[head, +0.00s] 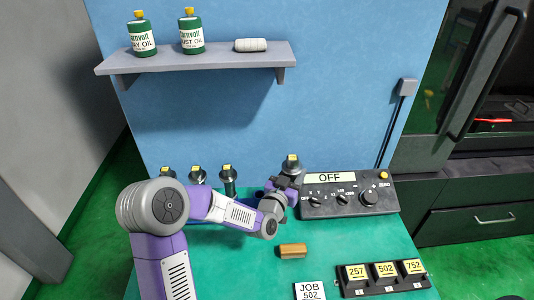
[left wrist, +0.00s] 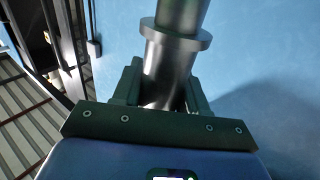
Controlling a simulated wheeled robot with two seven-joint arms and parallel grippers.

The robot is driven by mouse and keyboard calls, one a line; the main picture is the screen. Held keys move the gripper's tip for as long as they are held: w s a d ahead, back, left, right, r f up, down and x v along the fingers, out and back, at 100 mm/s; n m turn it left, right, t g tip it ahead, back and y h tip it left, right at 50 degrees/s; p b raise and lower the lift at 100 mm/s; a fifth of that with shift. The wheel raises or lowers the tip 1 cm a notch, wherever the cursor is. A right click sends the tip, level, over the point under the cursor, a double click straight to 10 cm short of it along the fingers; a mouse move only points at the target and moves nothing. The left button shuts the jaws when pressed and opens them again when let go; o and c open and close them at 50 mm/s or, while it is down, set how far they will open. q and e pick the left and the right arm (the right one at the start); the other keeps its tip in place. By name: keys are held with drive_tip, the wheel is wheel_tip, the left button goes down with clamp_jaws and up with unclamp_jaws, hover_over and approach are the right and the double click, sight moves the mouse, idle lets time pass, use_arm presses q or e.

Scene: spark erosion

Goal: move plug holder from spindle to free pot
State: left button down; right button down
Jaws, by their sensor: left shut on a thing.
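My left gripper (head: 284,187) is shut on a dark holder (head: 292,163) with a yellow tag on top, beside the control box at the back of the green bench. In the left wrist view the holder (left wrist: 172,62) is a dark metal cylinder with a flange, upright between the two fingers (left wrist: 164,92). Its lower end is hidden by my gripper. Three similar yellow-tagged holders (head: 167,172) (head: 198,174) (head: 228,178) stand at the back left, partly behind my arm. A black rack (head: 385,287) at the front right carries the labels 257, 502 and 752. I cannot make out the spindle. My right gripper is out of view.
A control box (head: 348,203) reading OFF stands right of my gripper. A shelf (head: 200,60) with two green bottles and a white roll hangs above the bench.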

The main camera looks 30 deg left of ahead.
use_arm(q)
drive_tip(key=a+r+y+b, duration=0.1)
drive_tip(key=a+r+b, duration=0.3)
drive_tip(key=a, duration=0.7)
drive_tip(key=shift+n, duration=0.3)
drive_tip(key=shift+a+f+b, duration=0.15)
drive_tip(key=shift+f+b, duration=0.55)
drive_tip(key=shift+f, duration=0.4)
drive_tip(key=shift+a+f+b, duration=0.15)
drive_tip(key=shift+f+b, duration=0.5)
drive_tip(key=shift+f, duration=0.4)
drive_tip(key=shift+y, duration=0.3)
drive_tip(key=shift+f+b, duration=2.5)
drive_tip(key=shift+b, duration=0.2)
drive_tip(key=shift+f+b, duration=1.3)
drive_tip(key=shift+b, duration=0.1)
